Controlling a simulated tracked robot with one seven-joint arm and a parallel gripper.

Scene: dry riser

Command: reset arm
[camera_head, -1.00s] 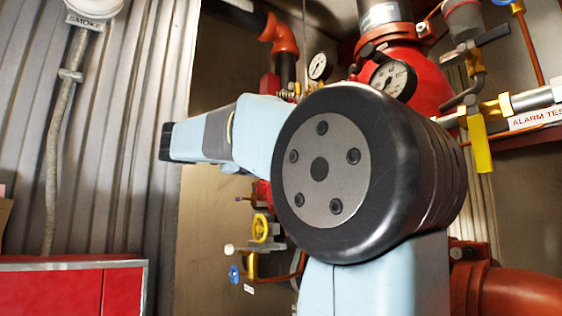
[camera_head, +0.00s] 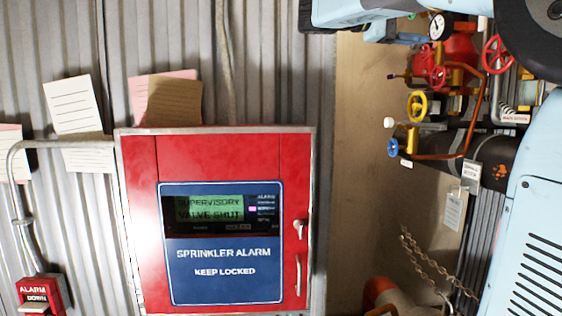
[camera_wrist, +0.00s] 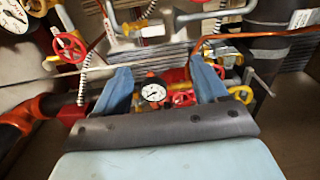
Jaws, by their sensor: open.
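My gripper (camera_wrist: 161,72) shows in the wrist view as two light blue fingers rising from a dark grey palm. The fingers stand well apart with nothing held between them. Beyond and between them are a small white gauge (camera_wrist: 153,93) and red and yellow valve parts; I cannot tell how far off these are. In the head view, light blue parts of my arm (camera_head: 540,220) fill the right edge and cross the top right.
A red sprinkler alarm cabinet (camera_head: 137,220) is on the corrugated wall; its screen (camera_head: 210,209) reads "SUPERVISORY VALVE SHUT". A red alarm box (camera_head: 42,293) is at lower left. A chain (camera_head: 425,265) hangs below.

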